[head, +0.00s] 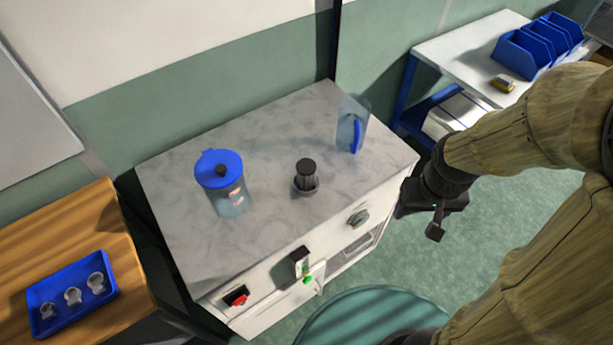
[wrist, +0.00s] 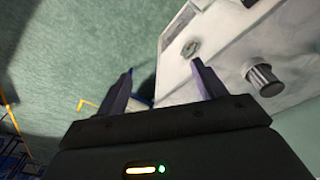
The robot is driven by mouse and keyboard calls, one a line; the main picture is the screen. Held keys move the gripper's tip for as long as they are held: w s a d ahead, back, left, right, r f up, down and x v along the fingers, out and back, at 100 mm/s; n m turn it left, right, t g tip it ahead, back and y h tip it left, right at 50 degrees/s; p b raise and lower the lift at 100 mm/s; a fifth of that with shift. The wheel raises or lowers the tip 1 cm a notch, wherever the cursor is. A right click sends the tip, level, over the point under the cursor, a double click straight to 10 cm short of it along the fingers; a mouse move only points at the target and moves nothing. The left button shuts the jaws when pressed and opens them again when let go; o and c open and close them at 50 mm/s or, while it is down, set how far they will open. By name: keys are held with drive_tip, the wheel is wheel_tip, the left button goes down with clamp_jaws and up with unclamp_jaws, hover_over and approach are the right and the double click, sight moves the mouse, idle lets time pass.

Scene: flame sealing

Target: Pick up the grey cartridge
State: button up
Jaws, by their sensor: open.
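A small dark grey cylinder with a black top (head: 306,178) stands upright on the marbled counter (head: 262,140), right of its middle in the head view. It is the only greyish cartridge-like thing I see, but I cannot be sure that it is the grey cartridge. My gripper (head: 436,226) is off the counter's right side, apart from the cylinder. In the wrist view my gripper (wrist: 160,84) has its two fingers spread, with nothing between them.
A blue-lidded clear jug (head: 231,200) and a clear container with a blue handle (head: 348,135) flank the cylinder. The cabinet front has a knob (head: 358,217), also in the wrist view (wrist: 264,80). A blue tray (head: 62,323) lies left; blue bins (head: 522,55) stand back right.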

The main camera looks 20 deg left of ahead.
drive_tip(key=a+f+n+g+h+b, duration=0.2)
drive_tip(key=a+f+n+h, duration=0.3)
drive_tip(key=a+f+n, duration=0.3)
drive_tip(key=n+t+b, duration=0.4)
drive_tip(key=n+t, duration=1.3)
drive_tip(key=n, duration=0.5)
approach(300, 182)
drive_tip(key=p+x, duration=0.2)
drive_tip(key=x, duration=0.6)
drive_tip(key=shift+w+d+f, duration=0.1)
drive_tip(key=shift+w, duration=0.3)
drive_tip(key=shift+h, duration=0.4)
